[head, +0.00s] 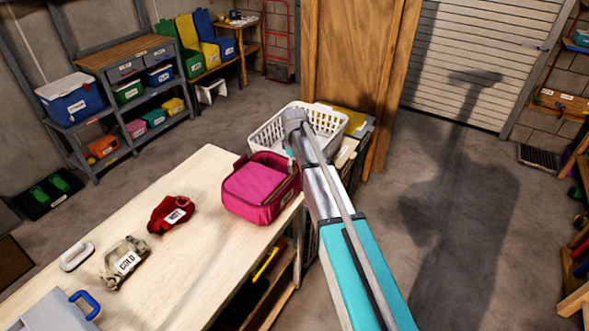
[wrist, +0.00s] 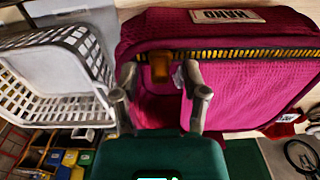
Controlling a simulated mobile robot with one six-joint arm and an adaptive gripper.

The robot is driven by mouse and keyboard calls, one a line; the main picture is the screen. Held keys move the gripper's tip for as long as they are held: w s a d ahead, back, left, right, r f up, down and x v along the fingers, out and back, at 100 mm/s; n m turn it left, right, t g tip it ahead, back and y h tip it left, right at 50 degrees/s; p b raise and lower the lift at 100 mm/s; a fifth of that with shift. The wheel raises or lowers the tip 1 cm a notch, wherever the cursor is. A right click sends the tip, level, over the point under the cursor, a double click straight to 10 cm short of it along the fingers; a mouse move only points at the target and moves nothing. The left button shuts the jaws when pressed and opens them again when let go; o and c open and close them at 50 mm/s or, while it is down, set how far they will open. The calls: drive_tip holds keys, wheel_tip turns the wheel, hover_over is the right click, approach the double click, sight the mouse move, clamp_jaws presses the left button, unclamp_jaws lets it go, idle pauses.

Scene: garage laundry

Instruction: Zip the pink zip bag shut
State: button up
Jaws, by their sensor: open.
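The pink zip bag (head: 262,190) stands on the pale worktop near its far right corner, its lid lying over the top. In the wrist view the bag (wrist: 240,95) fills the upper right, with a white label on it. A row of yellow zip teeth (wrist: 250,54) runs to the right from an orange zip pull (wrist: 160,68). My gripper (wrist: 160,74) is open, with one finger on each side of the pull and a gap to each. In the head view my arm mostly hides the gripper beside the bag's far right side.
A white laundry basket (head: 268,133) stands just beyond the bag, and it also shows in the wrist view (wrist: 55,75). A red pouch (head: 171,213), a camouflage pouch (head: 124,262) and a white handle-like item (head: 77,256) lie left on the worktop (head: 205,270).

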drive_tip(key=shift+f, duration=0.1)
idle(0.3)
clamp_jaws()
